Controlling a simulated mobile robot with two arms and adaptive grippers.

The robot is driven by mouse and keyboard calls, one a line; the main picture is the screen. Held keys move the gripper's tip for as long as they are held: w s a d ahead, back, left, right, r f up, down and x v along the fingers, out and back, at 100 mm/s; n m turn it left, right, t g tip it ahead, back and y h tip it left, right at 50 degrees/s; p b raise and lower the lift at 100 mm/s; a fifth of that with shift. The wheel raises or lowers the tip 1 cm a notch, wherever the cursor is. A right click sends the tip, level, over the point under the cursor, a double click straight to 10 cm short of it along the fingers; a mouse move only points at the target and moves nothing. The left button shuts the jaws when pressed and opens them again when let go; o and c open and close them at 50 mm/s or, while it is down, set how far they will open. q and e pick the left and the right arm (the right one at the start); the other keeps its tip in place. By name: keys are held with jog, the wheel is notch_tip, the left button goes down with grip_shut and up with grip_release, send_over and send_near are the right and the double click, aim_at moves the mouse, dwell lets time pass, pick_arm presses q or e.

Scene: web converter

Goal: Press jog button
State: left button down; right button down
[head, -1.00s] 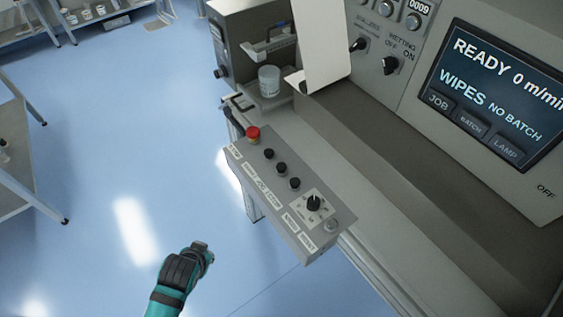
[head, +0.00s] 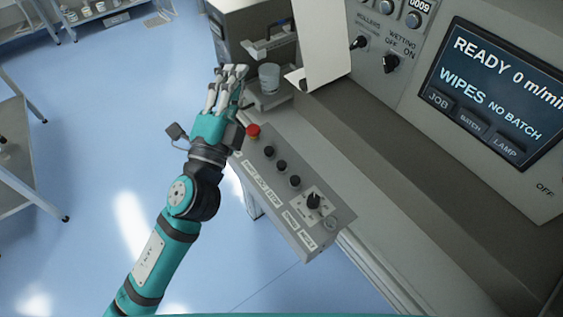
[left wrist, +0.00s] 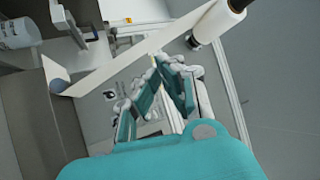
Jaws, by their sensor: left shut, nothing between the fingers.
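The grey control box (head: 255,190) juts out from the machine in the head view. It has a red mushroom button (head: 253,130), a row of three black buttons (head: 281,166) and a black rotary knob (head: 313,201). Its edge labels are too small to read surely, so I cannot tell which button is jog. My left gripper (head: 233,72) is shut and empty, beyond the red button's end of the box, with its fingers pointing away and apart from the buttons. Its fingers also show in the left wrist view (left wrist: 165,72). My right gripper is not in view.
The machine's screen (head: 490,85) reads READY, 0 m/min, WIPES, NO BATCH. A bench (head: 12,140) stands at the left. Blue floor (head: 90,130) lies open between.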

pick_arm(q)
jog(key=s+d+r+m+g+h, duration=0.2)
jog(key=d+r+m+g+h, duration=0.15)
jog(key=d+m+h, duration=0.35)
jog(key=s+d+r+m+g+h, duration=0.2)
jog(key=d+m+g+h, duration=0.3)
jog(key=m, duration=0.5)
jog(key=s+d+f+m+g, duration=0.4)
jog(key=d+f+m+g, duration=0.4)
jog(key=m, duration=0.5)
jog(key=w+a+f+m+y, duration=0.5)
jog(key=w+a+f+y, duration=0.5)
jog(key=f+y, duration=0.3)
jog(key=shift+a+m, duration=0.4)
jog(key=shift+a, duration=0.2)
jog(key=shift+f, duration=0.1)
